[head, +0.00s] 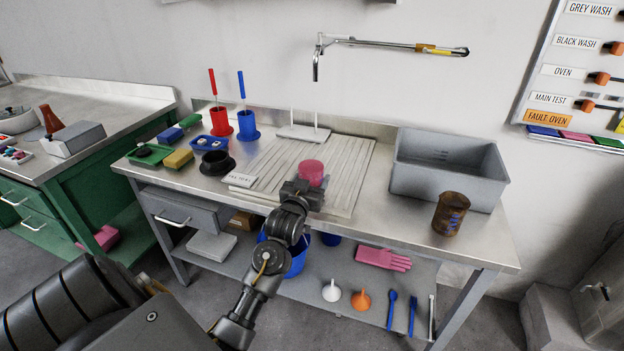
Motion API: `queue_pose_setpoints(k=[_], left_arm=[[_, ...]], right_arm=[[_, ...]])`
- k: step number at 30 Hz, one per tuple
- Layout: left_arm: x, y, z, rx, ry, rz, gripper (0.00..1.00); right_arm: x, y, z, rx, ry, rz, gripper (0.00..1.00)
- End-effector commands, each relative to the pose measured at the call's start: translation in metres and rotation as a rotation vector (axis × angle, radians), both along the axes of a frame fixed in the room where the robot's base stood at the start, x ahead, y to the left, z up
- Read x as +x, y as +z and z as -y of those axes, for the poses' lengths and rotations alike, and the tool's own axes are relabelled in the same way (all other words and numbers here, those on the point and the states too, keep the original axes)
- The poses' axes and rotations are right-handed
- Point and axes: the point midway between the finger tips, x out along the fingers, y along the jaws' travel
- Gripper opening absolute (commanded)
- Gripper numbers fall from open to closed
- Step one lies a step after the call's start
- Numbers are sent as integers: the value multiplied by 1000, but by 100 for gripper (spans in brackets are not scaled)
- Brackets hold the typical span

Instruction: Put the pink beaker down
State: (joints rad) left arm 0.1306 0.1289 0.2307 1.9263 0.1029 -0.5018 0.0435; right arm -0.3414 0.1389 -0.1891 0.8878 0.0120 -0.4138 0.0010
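The pink beaker (312,172) is at the tip of my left gripper (306,185), over the ribbed white draining board (346,175) on the steel bench. My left arm reaches in from the lower left, and the gripper body hides the fingers and the beaker's lower part. The gripper appears shut on the beaker. Whether the beaker's base touches the board cannot be told. My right gripper is not in view.
A black bowl (217,163), red cup (220,122) and blue cup (247,126) stand left. A grey basin (448,170) and brown beaker (450,214) stand right.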

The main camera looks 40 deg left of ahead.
Motion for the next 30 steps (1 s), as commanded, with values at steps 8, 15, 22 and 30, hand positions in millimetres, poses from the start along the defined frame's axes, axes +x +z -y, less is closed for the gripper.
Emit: queue_pose_setpoints(k=[8,15,22,30], left_arm=[[0,0,0,0,0,-1,82],[-1,4,1,0,0,0,82],[-38,1,14,-1,0,-3,82],[-89,1,31,-2,0,-2,82]], right_arm=[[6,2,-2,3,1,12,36],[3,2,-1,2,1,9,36],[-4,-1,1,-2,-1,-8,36],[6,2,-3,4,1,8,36]])
